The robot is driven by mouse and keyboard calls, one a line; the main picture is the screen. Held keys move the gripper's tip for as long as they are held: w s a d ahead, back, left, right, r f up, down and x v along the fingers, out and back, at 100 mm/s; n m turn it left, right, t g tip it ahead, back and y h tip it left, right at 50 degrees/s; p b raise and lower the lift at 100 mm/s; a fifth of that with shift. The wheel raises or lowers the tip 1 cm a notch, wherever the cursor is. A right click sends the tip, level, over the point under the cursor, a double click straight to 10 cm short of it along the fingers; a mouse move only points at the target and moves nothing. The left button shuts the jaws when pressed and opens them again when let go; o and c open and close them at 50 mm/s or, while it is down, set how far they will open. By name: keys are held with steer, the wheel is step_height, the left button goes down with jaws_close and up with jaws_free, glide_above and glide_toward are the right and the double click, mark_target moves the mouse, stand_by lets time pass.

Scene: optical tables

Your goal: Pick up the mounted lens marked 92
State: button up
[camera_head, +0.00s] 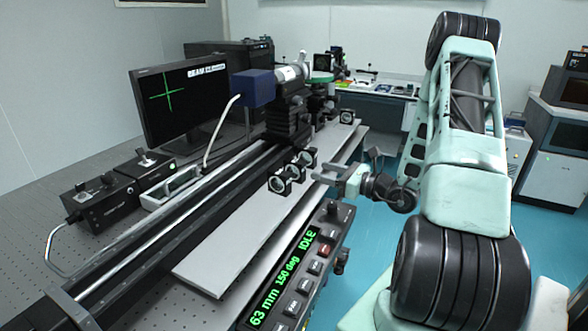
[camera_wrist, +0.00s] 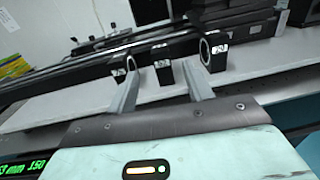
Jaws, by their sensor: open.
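Three black-framed mounted lenses stand upright in a row on the pale strip: a near one (camera_head: 278,184), a middle one (camera_head: 296,170) and a far one (camera_head: 308,157). The wrist view shows a left lens (camera_wrist: 120,67), a middle lens (camera_wrist: 163,66) and a right lens (camera_wrist: 214,50). Their small white labels are too blurred to tell which is 92. My gripper (camera_head: 322,172) is open and empty, just right of the row. In the wrist view its fingertips (camera_wrist: 160,74) point at the row, with the middle lens seen between them.
Another mounted lens (camera_head: 346,117) stands farther back on the strip (camera_head: 215,262). A control panel (camera_head: 290,278) reading 63 mm, 150 deg, IDLE lies along the front edge. A long rail (camera_head: 185,222) and a blue-ended instrument (camera_head: 252,88) stand behind. A monitor (camera_head: 180,105) is at left.

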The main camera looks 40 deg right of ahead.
mark_target(291, 163)
steer(key=p+x, duration=0.3)
steer(key=x, duration=0.8)
steer(key=shift+w+f, duration=0.2)
steer(key=shift+w, duration=0.1)
jaws_close()
